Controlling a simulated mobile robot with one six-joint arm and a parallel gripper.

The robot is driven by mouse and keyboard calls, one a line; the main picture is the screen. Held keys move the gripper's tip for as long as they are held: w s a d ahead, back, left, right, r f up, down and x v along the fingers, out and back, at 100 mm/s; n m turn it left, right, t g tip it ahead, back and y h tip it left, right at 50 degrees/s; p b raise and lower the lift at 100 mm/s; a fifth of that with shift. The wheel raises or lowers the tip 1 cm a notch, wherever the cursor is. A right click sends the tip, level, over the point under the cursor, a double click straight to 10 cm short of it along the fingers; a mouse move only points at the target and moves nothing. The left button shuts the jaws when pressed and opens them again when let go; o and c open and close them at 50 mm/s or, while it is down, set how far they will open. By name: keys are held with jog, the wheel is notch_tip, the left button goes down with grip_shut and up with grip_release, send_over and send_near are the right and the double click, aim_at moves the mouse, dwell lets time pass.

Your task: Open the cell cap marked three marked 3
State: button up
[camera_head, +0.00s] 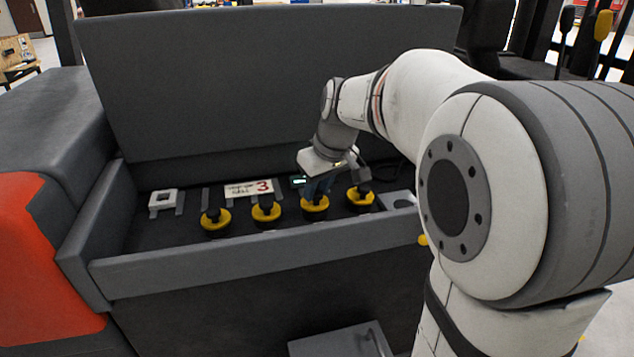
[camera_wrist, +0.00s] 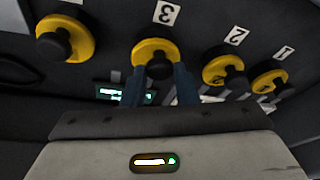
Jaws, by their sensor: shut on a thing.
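The cell cap marked 3 (camera_wrist: 150,44) is a yellow ring with a black knob, beside a white label with an upside-down 3 (camera_wrist: 167,12) in the wrist view. My gripper (camera_wrist: 157,72) has its two dark blue fingers on either side of this cap's knob, shut on it. In the head view my gripper (camera_head: 317,191) reaches down from behind onto the third cap from the left (camera_head: 314,210). The cap appears seated in the row, level with its neighbours. My fingers hide part of the knob, and I cannot see the opening under it.
Caps marked 2 (camera_wrist: 219,66) and 1 (camera_wrist: 262,80) and another cap (camera_wrist: 80,40) stand close beside it. The bay's front wall (camera_head: 250,258) and raised lid (camera_head: 250,80) bound the space.

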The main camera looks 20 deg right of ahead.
jog(key=w+r+g+p, duration=0.1)
jog(key=g+p, duration=0.1)
jog(key=p, duration=0.3)
jog(key=shift+r, duration=0.4)
jog(key=p, duration=0.1)
jog(key=w+g+p, duration=0.1)
jog(key=p, duration=0.1)
jog(key=shift+r, duration=0.2)
jog(key=w+g+p, duration=0.1)
jog(key=g+p, duration=0.1)
jog(key=p, duration=0.2)
jog(key=shift+r, duration=0.1)
jog(key=shift+w+g+p, duration=0.4)
jog(key=shift+g+p, duration=0.4)
jog(key=shift+p, duration=0.45)
jog(key=shift+f, duration=0.2)
jog(key=o, duration=1)
